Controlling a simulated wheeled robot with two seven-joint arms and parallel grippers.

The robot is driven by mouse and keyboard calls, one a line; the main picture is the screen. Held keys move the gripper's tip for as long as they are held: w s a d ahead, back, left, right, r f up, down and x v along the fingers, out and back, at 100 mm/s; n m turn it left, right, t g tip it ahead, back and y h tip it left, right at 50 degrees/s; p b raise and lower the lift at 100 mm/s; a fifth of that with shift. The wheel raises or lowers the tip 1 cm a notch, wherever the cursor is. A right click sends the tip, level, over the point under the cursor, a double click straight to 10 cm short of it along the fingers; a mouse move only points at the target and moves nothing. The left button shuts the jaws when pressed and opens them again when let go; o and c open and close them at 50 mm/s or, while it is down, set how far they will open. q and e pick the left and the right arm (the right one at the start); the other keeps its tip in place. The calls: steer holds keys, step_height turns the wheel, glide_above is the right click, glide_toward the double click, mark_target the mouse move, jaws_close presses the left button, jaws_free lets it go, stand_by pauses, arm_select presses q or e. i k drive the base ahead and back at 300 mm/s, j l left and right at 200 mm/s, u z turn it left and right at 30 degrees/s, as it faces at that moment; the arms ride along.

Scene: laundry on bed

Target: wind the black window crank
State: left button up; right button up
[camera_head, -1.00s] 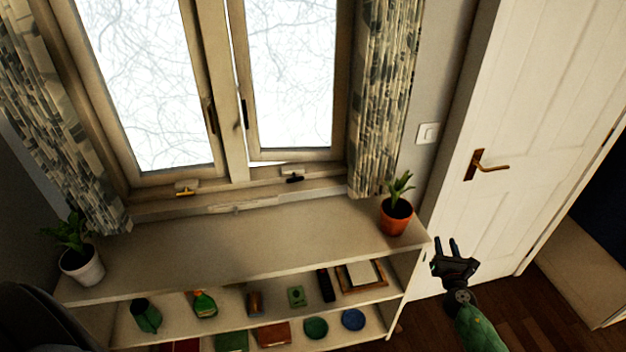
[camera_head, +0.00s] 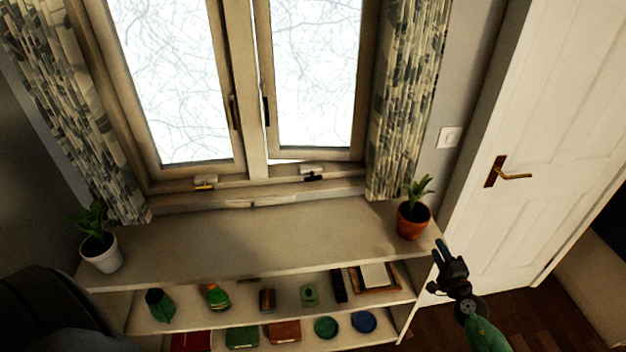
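The black window crank (camera_head: 314,177) sits on the sill below the right-hand window pane, small and dark. A similar gold-coloured crank (camera_head: 205,184) sits below the left-hand pane. My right gripper (camera_head: 444,252) is at the lower right, beside the right end of the shelf unit and well away from the black crank. Its fingers point up; the gap between them is hard to make out, and nothing shows in them. My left gripper is not in view.
A shelf unit (camera_head: 250,240) stands below the window, its top mostly clear. An orange potted plant (camera_head: 412,222) stands at its right end, a white potted plant (camera_head: 102,254) at its left. Patterned curtains (camera_head: 410,100) flank the window. A white door (camera_head: 560,120) is at the right.

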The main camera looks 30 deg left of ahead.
mark_target(312, 178)
steer(key=j, duration=0.75)
steer(key=i+j, duration=0.15)
steer(key=j, duration=1.35)
steer(key=i, duration=0.05)
